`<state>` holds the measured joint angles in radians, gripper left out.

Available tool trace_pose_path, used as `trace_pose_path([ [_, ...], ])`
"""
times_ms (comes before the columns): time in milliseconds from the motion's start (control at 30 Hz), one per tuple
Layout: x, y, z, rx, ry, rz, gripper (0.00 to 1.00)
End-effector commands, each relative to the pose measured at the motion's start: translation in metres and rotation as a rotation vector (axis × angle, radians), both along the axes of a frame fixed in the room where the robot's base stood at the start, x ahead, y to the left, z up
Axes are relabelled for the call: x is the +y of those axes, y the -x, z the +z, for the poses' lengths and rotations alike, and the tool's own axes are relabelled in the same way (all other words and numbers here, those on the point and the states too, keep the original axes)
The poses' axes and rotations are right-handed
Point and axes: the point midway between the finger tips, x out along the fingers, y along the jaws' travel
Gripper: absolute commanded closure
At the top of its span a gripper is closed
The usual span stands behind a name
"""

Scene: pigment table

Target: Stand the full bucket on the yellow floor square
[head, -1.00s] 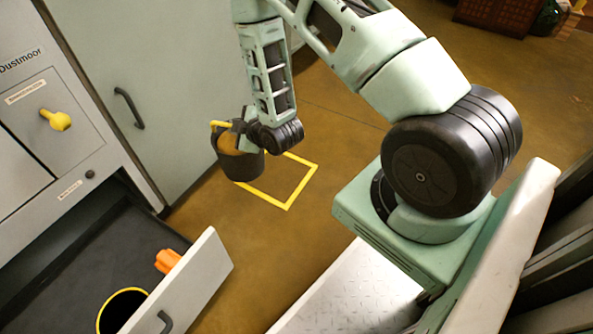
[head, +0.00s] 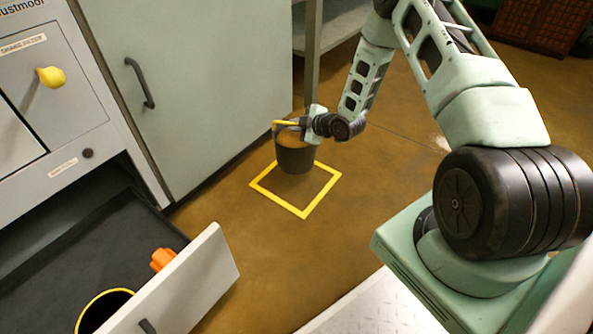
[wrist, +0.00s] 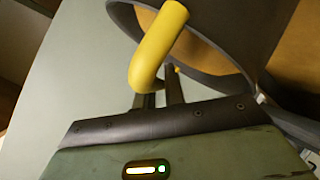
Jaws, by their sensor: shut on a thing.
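The bucket (head: 295,158) is dark grey with a yellow handle and tan contents near its rim. In the head view it is upright and overlaps the back half of the yellow floor square (head: 277,203). I cannot tell if its base touches the floor. My gripper (head: 298,124) is shut on the handle at the bucket's top. In the wrist view the yellow handle (wrist: 160,42) lies at the jaws, and the bucket's rim and tan contents (wrist: 225,35) show at the upper right. The back of the square is hidden by the bucket.
A grey cabinet (head: 195,90) stands behind and left of the square. At the lower left, an open drawer (head: 185,285) holds an orange object (head: 162,259) and a black, yellow-rimmed container (head: 100,298). The brown floor right of the square is clear.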

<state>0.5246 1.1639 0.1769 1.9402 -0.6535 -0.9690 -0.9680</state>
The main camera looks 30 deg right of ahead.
Motion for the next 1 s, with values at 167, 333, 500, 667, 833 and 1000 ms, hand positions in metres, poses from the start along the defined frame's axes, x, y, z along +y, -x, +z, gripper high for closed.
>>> trace_pose_path([
  [167,0.000,0.000,-0.036,-0.001,-0.001,-0.001,1.00],
  [333,0.000,0.000,-0.058,-0.001,-0.001,-0.002,1.00],
  [500,0.000,0.000,-0.075,-0.002,0.000,-0.001,1.00],
  [667,0.000,0.000,-0.094,-0.002,-0.001,-0.002,1.00],
  [833,0.000,0.000,-0.091,-0.002,0.000,-0.002,1.00],
  [1000,0.000,0.000,-0.094,-0.002,0.000,-0.001,1.00],
])
